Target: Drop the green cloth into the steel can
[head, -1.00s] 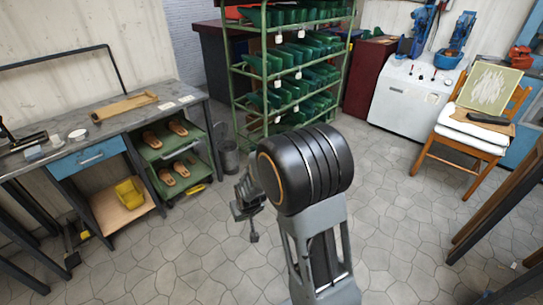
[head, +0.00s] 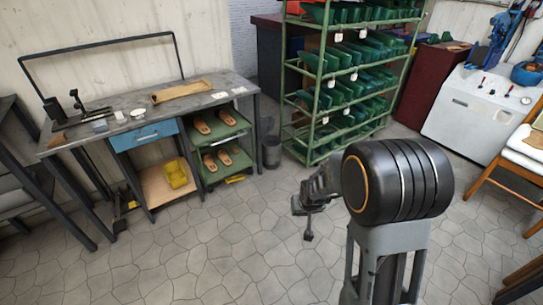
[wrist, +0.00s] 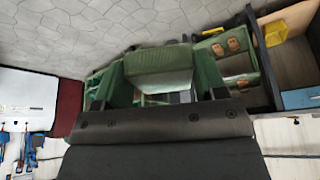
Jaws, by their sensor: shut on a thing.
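My gripper (head: 308,212) hangs over the open floor in the head view, in front of the steel can and apart from it. In the wrist view, my gripper (wrist: 161,92) is shut on the green cloth (wrist: 160,58), a muted green folded piece between the dark fingers. I cannot make out the cloth in the head view. The steel can (head: 272,151) is a small grey bin on the floor between the workbench and the green rack. Its inside is not visible, and I cannot pick it out in the wrist view.
A workbench (head: 105,127) with a blue drawer (head: 146,134) and sandals on green shelves stands left of the can. A green rack (head: 312,98) of green lasts stands right of it. A white machine (head: 478,122) and a wooden chair (head: 505,170) are at right. The middle floor is clear.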

